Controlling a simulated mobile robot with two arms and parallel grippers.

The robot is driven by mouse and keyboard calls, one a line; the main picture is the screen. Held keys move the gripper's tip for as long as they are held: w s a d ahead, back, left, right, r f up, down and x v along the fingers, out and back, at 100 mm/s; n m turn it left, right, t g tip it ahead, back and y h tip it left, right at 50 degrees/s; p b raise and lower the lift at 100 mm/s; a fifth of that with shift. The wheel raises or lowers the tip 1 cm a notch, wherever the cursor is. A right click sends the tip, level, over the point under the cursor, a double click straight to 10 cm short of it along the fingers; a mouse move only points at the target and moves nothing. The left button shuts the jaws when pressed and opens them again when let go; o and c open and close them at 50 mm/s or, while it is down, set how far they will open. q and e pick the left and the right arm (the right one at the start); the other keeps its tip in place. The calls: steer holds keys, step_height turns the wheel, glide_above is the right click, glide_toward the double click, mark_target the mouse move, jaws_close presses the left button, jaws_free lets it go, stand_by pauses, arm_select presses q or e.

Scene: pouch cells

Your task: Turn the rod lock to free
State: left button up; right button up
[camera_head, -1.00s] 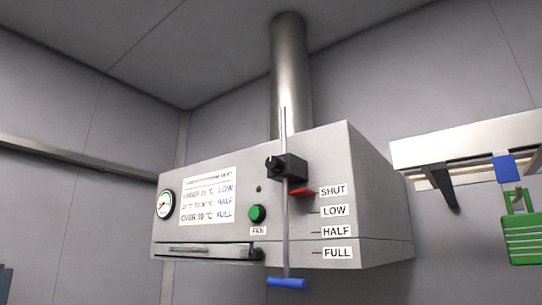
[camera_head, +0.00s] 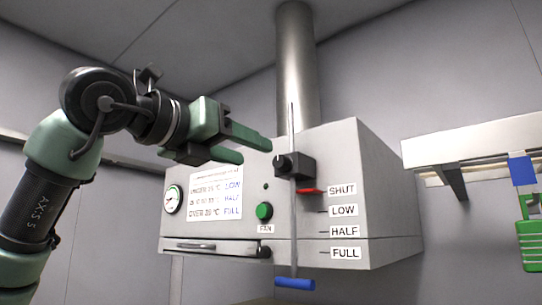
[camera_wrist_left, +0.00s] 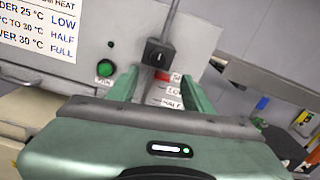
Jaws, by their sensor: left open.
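The rod lock is a black block with a knob (camera_head: 293,165) on the front of the grey hood box, around a thin vertical rod (camera_head: 293,225). It also shows in the left wrist view (camera_wrist_left: 158,52), just beyond my fingertips. The rod has a blue handle (camera_head: 295,284) at its bottom end. A red pointer (camera_head: 311,190) beside the rod is level with the SHUT label (camera_head: 342,190). My left gripper (camera_head: 256,149) is open and empty, left of the lock and apart from it. My right gripper is not in view.
The box carries a green fan button (camera_head: 264,211), a round gauge (camera_head: 172,199) and a printed card (camera_head: 215,196). A metal pipe (camera_head: 296,70) rises above it. At the right are a wall shelf (camera_head: 470,147) and a green item (camera_head: 530,240).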

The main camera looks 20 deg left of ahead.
mark_target(278, 162)
arm_select(q)
steer(key=p+x, duration=0.3)
steer(key=x, duration=0.4)
steer(key=shift+w+a+r+p, duration=0.1)
steer(key=shift+a+r+p, duration=0.1)
steer(key=shift+p, duration=0.15)
steer(key=shift+w+d+f, duration=0.15)
steer(key=shift+w, duration=0.3)
jaws_close()
